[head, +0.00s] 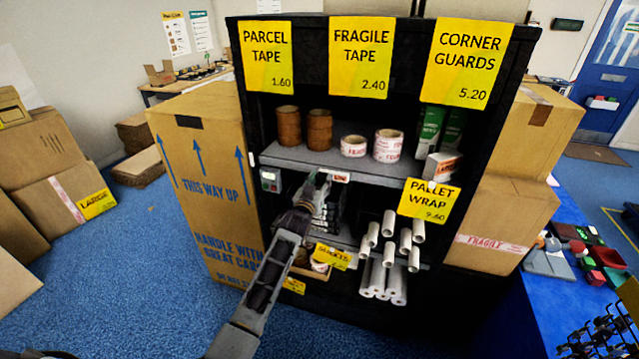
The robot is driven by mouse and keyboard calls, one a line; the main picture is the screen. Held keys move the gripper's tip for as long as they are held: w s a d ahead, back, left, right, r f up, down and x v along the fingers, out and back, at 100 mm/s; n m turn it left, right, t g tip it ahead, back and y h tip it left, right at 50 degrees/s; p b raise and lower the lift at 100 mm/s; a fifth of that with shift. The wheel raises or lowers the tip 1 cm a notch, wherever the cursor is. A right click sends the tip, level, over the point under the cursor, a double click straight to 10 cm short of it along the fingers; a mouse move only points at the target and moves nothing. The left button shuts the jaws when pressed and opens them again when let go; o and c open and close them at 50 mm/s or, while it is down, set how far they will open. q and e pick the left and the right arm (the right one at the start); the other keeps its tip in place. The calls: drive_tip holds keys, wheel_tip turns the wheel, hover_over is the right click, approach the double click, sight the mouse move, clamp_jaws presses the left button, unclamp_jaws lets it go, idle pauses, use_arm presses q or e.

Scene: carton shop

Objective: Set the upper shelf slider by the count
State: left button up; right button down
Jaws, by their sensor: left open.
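The upper shelf (300,160) of a black rack holds two brown tape stacks (289,128), a single fragile tape roll (353,146), a taller fragile tape stack (388,146) and green corner guard packs (430,130). Below its front edge, a small plate with a green mark (270,181) sits at the left and a red-and-white label (340,177) farther right. I cannot clearly tell the slider from these small parts. My left gripper (318,188) is open and empty at the shelf's front edge, between the two labels. It partly hides the edge. My right gripper is out of view.
White wrap rolls (390,255) stick out of the lower shelf, right of my left arm. A large carton (205,185) stands against the rack's left side. More cartons (505,220) stand to the right beside a blue table (565,310). Blue floor (110,270) is open at left.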

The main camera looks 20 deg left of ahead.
use_arm(q)
drive_tip(key=shift+s+d+f, duration=0.1)
drive_tip(key=shift+s, duration=1.35)
drive_tip(key=s, duration=0.9)
drive_tip(key=shift+a, duration=0.3)
drive_tip(key=shift+m, duration=0.3)
